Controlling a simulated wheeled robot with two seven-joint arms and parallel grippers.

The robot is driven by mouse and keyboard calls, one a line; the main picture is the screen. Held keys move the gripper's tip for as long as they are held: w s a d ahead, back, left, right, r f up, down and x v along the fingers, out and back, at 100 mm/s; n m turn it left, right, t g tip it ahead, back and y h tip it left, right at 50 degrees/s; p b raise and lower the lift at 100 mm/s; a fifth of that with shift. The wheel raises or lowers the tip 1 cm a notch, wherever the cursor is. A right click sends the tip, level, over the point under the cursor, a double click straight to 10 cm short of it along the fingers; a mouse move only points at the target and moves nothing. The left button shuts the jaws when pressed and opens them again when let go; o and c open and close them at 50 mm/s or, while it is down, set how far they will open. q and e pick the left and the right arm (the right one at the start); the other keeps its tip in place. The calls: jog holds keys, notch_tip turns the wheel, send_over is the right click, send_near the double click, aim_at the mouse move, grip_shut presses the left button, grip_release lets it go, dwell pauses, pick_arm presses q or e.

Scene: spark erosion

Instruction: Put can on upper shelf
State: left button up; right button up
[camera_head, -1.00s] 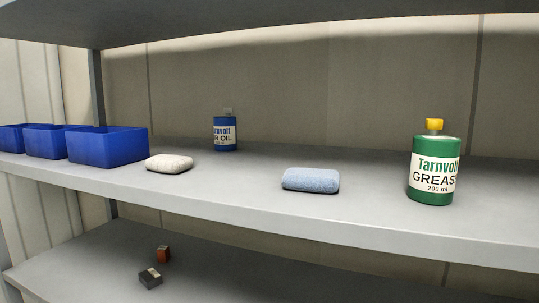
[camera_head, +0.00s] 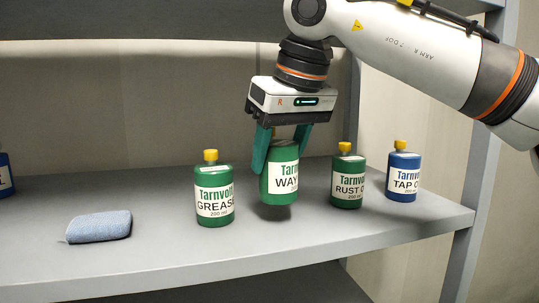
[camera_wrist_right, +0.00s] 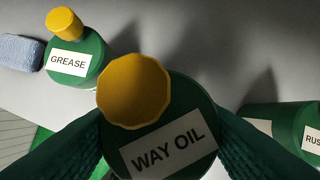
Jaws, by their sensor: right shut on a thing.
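A green can labelled WAY OIL (camera_head: 279,186) is held between the fingers of my right gripper (camera_head: 281,152). It is nearly upright, and a dark shadow lies on the shelf under it, so it appears slightly above the surface. In the right wrist view the WAY OIL can (camera_wrist_right: 190,108) shows its yellow cap and label between the two dark green fingers (camera_wrist_right: 160,150). The grey shelf (camera_head: 165,255) lies below it. My left gripper is not in view.
A green GREASE can (camera_head: 214,195) stands left of the held can. A green RUST can (camera_head: 347,185) and a blue TAP can (camera_head: 404,180) stand to its right. Another shelf (camera_head: 140,20) is overhead.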

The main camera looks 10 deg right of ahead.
aim_at(271, 172)
jog(key=shift+w+a+r, duration=0.1)
jog(key=shift+w+a, duration=0.15)
jog(key=shift+w, duration=0.45)
jog(key=p+x, duration=0.1)
jog(key=x, duration=0.2)
jog(key=shift+s+p, duration=0.1)
jog(key=shift+p, duration=0.2)
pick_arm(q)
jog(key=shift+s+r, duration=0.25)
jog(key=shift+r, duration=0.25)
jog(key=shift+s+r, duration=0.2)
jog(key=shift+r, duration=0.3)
pick_arm(e)
jog(key=shift+s+d+f, duration=0.1)
jog(key=shift+d+f, duration=0.05)
jog(key=shift+f, duration=0.3)
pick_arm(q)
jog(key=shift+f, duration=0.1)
pick_arm(e)
jog(key=shift+f, duration=0.1)
jog(key=o, duration=1.1)
jog(key=shift+o, duration=0.2)
